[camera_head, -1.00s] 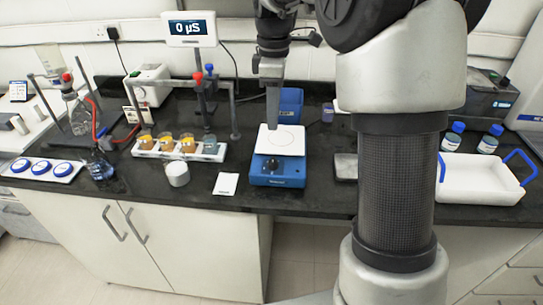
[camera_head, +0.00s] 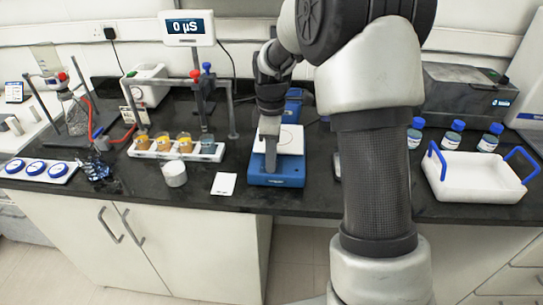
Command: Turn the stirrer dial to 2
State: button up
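The stirrer (camera_head: 292,178) is a blue box with a white square top plate (camera_head: 291,140), standing near the front edge of the black bench. Its dial is on the front face and is hidden behind my gripper in this view. My gripper (camera_head: 270,172) points down in front of the left part of the stirrer's front face, with its tips at about the dial's height. I cannot tell whether the fingers touch the dial or how far apart they are. The dial's setting cannot be read.
A white card (camera_head: 224,184) lies left of the stirrer, and a white cup (camera_head: 174,174) beyond it. A white rack (camera_head: 150,154) holds several sample cups. A white tray with blue handles (camera_head: 478,190) and several blue-capped bottles (camera_head: 452,136) are on the right.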

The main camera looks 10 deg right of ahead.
jog(key=c, duration=0.8)
jog(key=shift+o, duration=0.2)
